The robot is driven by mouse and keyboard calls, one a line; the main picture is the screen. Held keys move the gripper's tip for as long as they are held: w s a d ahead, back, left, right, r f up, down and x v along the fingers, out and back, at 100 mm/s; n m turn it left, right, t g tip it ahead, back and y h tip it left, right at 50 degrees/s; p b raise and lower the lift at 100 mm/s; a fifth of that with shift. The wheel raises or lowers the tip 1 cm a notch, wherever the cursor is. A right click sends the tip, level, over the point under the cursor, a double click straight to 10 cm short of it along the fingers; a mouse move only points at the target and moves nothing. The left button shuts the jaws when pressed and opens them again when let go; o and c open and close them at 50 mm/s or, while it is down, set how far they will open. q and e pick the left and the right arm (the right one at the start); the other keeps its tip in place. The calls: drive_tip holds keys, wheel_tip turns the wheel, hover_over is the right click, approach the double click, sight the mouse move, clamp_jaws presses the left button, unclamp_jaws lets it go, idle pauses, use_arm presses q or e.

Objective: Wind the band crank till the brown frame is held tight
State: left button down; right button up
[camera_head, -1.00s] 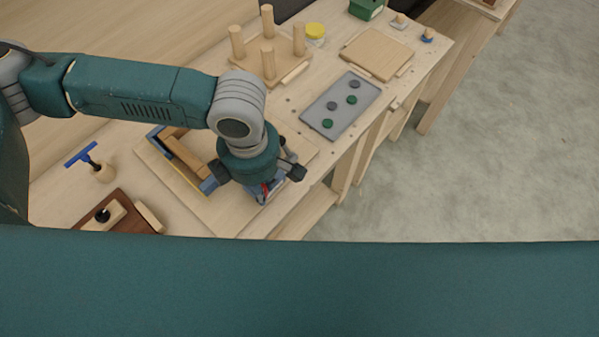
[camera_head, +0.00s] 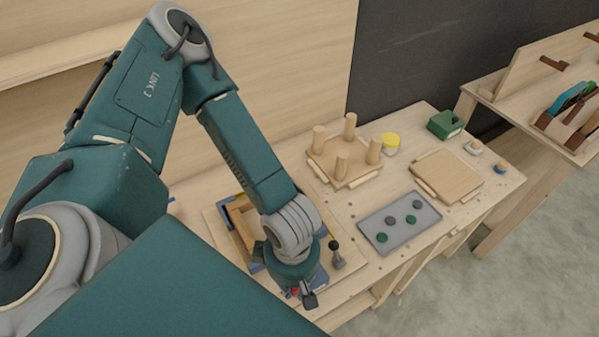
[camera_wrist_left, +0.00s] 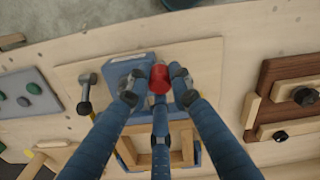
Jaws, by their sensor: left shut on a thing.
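The brown frame (camera_head: 238,222) lies on a pale board at the bench's left part, partly hidden by my left arm. In the left wrist view, the frame (camera_wrist_left: 186,146) shows behind my fingers, with blue pieces at its corners. A blue block (camera_wrist_left: 118,68) stands at its edge, with a red knob (camera_wrist_left: 160,74) over it that looks like the crank's handle. My left gripper (camera_wrist_left: 157,88) has its three fingers closed around the red knob. In the head view, the left gripper (camera_head: 296,293) points down over the board's near corner. My right gripper is not in view.
A dark-topped grey post (camera_head: 336,255) stands close beside the left gripper. A grey tray (camera_head: 400,222) with green and grey discs, a pegged board (camera_head: 344,170), a yellow-lidded jar (camera_head: 390,142) and a green box (camera_head: 446,124) stand farther right. Floor lies beyond the bench edge.

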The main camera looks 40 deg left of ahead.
use_arm(q)
drive_tip(key=shift+w+a, duration=0.1)
drive_tip(key=shift+a, duration=0.05)
drive_tip(key=c, duration=1.5)
unclamp_jaws()
drive_tip(key=shift+a, duration=0.1)
drive_tip(key=shift+c, duration=0.2)
drive_tip(key=shift+r, duration=3.75)
